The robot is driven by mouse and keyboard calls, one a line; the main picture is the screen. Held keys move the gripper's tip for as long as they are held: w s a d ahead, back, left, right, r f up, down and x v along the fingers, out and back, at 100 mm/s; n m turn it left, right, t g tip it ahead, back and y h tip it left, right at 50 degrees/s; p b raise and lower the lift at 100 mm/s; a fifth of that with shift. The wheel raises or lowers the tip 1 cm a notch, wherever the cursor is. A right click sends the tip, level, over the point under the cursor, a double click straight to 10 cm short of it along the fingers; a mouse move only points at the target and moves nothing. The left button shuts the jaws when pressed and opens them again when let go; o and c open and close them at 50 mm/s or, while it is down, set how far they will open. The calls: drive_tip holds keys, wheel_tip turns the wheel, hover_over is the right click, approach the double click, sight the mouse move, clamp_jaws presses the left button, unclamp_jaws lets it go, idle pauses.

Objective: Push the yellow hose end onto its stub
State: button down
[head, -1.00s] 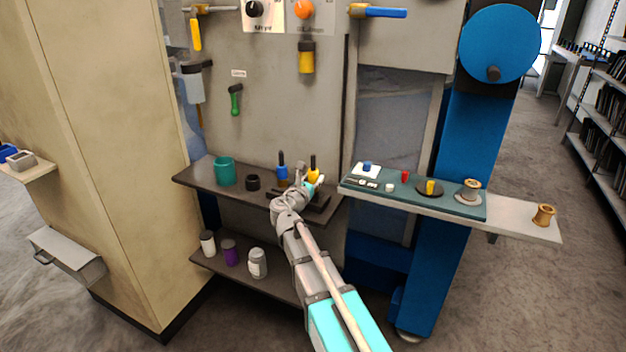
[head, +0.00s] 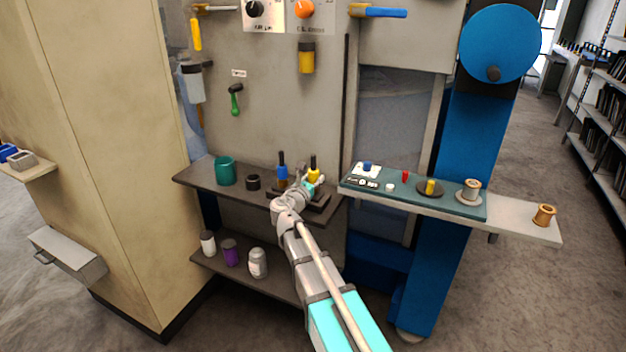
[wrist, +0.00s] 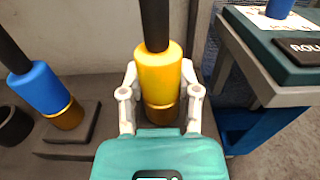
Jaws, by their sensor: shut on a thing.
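The yellow hose end (wrist: 160,78) is a thick upright sleeve with a black hose rising from its top. My gripper (wrist: 159,84) is shut on it, one finger on each side. A brass-coloured part (wrist: 160,118) shows just below the sleeve; the gripper body hides its foot, and I cannot tell how far the sleeve sits over it. In the head view the yellow hose end (head: 313,175) stands over a dark base on the shelf, with my gripper (head: 311,187) at it from the front.
A blue hose end (wrist: 40,88) sits on a brass stub on its own dark block to the left. A black ring (head: 253,182) and a teal cup (head: 225,171) stand further left. A green-topped side table (head: 415,195) with small parts is close on the right.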

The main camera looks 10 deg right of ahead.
drive_tip(key=shift+f+b, duration=0.6)
idle(0.9)
drive_tip(key=shift+c, duration=1.2)
unclamp_jaws()
drive_tip(key=shift+s, duration=0.15)
drive_tip(key=v, duration=1.1)
drive_tip(key=shift+s+a, duration=0.25)
drive_tip(key=shift+a, duration=0.05)
drive_tip(key=shift+s, duration=0.1)
